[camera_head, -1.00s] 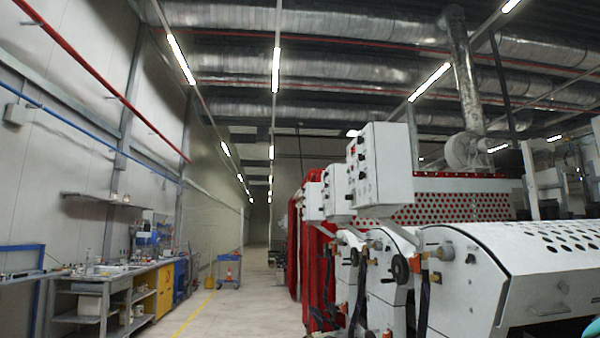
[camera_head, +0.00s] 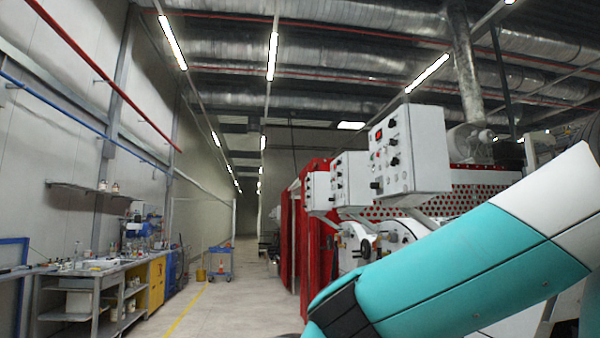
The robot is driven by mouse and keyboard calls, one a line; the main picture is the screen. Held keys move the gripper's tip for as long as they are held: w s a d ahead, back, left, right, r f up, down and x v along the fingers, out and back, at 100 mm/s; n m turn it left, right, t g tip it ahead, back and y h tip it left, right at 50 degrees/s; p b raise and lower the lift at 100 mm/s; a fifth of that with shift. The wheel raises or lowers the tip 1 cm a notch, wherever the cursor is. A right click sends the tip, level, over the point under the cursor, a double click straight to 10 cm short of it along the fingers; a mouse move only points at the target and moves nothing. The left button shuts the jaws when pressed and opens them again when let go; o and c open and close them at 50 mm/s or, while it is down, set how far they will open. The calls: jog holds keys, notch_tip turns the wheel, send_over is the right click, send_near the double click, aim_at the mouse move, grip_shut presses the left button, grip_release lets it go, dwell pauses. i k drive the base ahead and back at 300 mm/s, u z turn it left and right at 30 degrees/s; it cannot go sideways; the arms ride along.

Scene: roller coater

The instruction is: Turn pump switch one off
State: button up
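A white control box (camera_head: 411,152) hangs on an arm at the right, above the white machine. Its left-facing panel carries several dark knobs (camera_head: 393,142) and a small red display or button (camera_head: 378,134). Which of these is pump switch one is too small to tell. Two similar white boxes, a middle one (camera_head: 350,180) and a farther one (camera_head: 318,192), stand behind it. My teal and white arm crosses the lower right, in front of the machine. My gripper is not in view.
The roller machine with its handwheel (camera_head: 365,249) is partly hidden behind my arm. Red curtains (camera_head: 310,240) stand beyond it. A workbench (camera_head: 95,275) lines the left wall and a blue cart (camera_head: 220,264) stands in the aisle.

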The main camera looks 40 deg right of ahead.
aim_at(395, 160)
jog(key=u, duration=0.25)
jog(key=i, duration=1.95)
jog(key=z, duration=0.45)
jog(key=i, duration=0.9)
jog(key=z, duration=1.55)
jog(key=i, duration=0.75)
jog(key=z, duration=0.7)
